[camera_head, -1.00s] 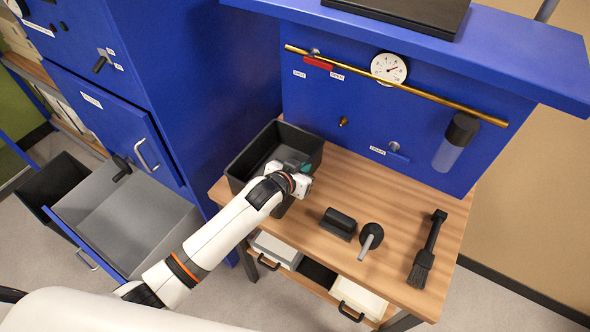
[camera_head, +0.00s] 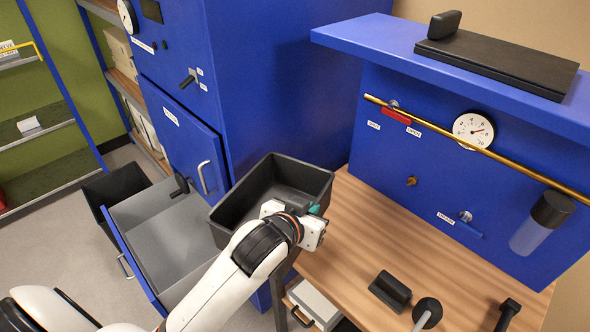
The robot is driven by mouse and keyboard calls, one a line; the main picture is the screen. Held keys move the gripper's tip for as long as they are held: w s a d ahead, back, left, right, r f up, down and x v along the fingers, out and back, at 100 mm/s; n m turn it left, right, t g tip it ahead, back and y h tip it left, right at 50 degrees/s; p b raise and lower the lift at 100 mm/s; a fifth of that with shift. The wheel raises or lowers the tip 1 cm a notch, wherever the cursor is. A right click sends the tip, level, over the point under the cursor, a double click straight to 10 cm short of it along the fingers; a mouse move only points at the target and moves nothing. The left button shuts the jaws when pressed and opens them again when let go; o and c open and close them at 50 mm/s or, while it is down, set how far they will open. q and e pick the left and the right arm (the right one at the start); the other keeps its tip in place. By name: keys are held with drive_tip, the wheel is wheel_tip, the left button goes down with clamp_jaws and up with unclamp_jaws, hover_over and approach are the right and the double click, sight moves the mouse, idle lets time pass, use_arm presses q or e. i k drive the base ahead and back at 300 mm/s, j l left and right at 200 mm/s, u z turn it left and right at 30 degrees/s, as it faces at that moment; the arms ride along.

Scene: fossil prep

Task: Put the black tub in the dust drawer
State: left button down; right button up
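The black tub (camera_head: 234,208) is an open, empty-looking box in the middle of the head view. It is held up off the bench's left end, roughly level, and its left corner overlaps the drawer's right side in the picture. My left gripper (camera_head: 311,213) is at the tub's near right wall and appears shut on its rim; the fingertips are mostly hidden. The dust drawer (camera_head: 160,232) is a grey open drawer with a blue front, pulled out of the blue cabinet at left. It looks empty. My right gripper is not in view.
A dark bin (camera_head: 117,188) stands on the floor beyond the drawer front. The wooden bench (camera_head: 360,235) holds a black block (camera_head: 390,291) and a knobbed tool (camera_head: 427,312). The blue cabinet (camera_head: 285,80) rises behind the tub. A brass rail (camera_head: 470,148) crosses the bench's back panel.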

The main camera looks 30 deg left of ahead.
sight(193, 234)
drive_tip(key=k+j, duration=0.15)
drive_tip(key=j, duration=0.25)
drive_tip(key=k+j+z, duration=0.1)
drive_tip(key=j, duration=0.3)
drive_tip(key=k+j+z, duration=0.1)
drive_tip(key=k+j, duration=0.35)
drive_tip(key=j, duration=0.25)
drive_tip(key=k+j+z, duration=0.1)
drive_tip(key=j, duration=0.3)
drive_tip(key=k, duration=0.1)
